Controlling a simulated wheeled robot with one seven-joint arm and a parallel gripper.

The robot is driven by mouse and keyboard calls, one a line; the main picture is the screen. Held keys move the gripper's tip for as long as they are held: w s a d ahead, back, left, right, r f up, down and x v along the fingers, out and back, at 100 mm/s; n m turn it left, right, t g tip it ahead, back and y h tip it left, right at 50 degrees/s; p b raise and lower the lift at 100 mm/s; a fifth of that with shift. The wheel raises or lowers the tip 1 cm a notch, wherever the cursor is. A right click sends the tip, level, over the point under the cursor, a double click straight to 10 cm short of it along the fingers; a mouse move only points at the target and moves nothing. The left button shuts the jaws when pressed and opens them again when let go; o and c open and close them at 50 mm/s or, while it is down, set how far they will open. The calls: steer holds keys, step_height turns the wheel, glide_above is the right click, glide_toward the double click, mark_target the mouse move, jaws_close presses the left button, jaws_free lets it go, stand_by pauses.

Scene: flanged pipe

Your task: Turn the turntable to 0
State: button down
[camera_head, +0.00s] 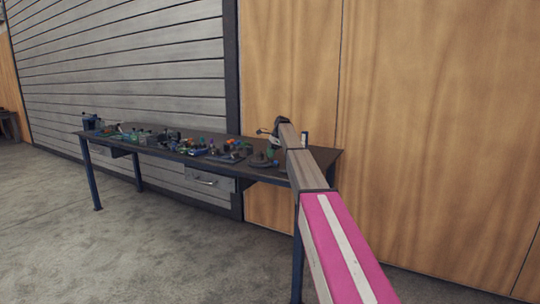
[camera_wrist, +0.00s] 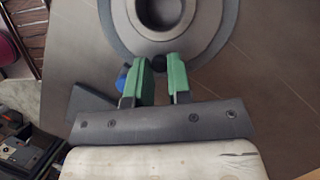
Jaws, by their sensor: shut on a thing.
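The turntable (camera_wrist: 121,30) shows at the top of the wrist view as a round grey disc with a raised ring and a dark hole in its middle. The top of the disc is cut off by the frame. A small dark knob (camera_wrist: 158,64) stands at its near edge. My gripper (camera_wrist: 159,66) has green fingers, one on each side of the knob, and is shut on it. No number or pointer on the turntable can be read. In the head view my arm reaches over the right end of the workbench, and the gripper is too small to make out.
The dark workbench (camera_head: 318,157) stands along a slatted shutter and a wood-panelled wall. Several small tools and parts (camera_head: 200,145) crowd its left and middle. A blue item (camera_wrist: 121,78) lies just left of my fingers. Bare bench top lies right of the turntable.

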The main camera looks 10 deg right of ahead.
mark_target(265, 158)
steer(key=shift+w+a+n+g+h, duration=0.15)
steer(key=shift+w+n+g, duration=0.2)
steer(key=shift+n, duration=0.45)
steer(key=shift+w+d+n+g+h, duration=0.1)
steer(key=shift+w+n+g, duration=0.15)
steer(key=shift+w+n, duration=0.4)
steer(key=shift+w+a+n+g+h, duration=0.15)
steer(key=shift+w+n+g, duration=0.15)
steer(key=shift+n, duration=0.65)
steer(key=shift+w+a+n+g+h, duration=0.2)
steer(key=shift+w+n+g+h, duration=0.15)
steer(key=shift+n, duration=0.7)
steer(key=shift+w+a+n+g+h, duration=0.15)
steer(key=shift+w+n+g, duration=0.2)
steer(key=shift+n, duration=0.7)
steer(key=shift+w+a+n, duration=0.1)
steer(key=shift+w+n, duration=0.05)
steer(key=shift+n, duration=0.25)
steer(key=c, duration=1.1)
jaws_free()
steer(key=shift+o, duration=0.2)
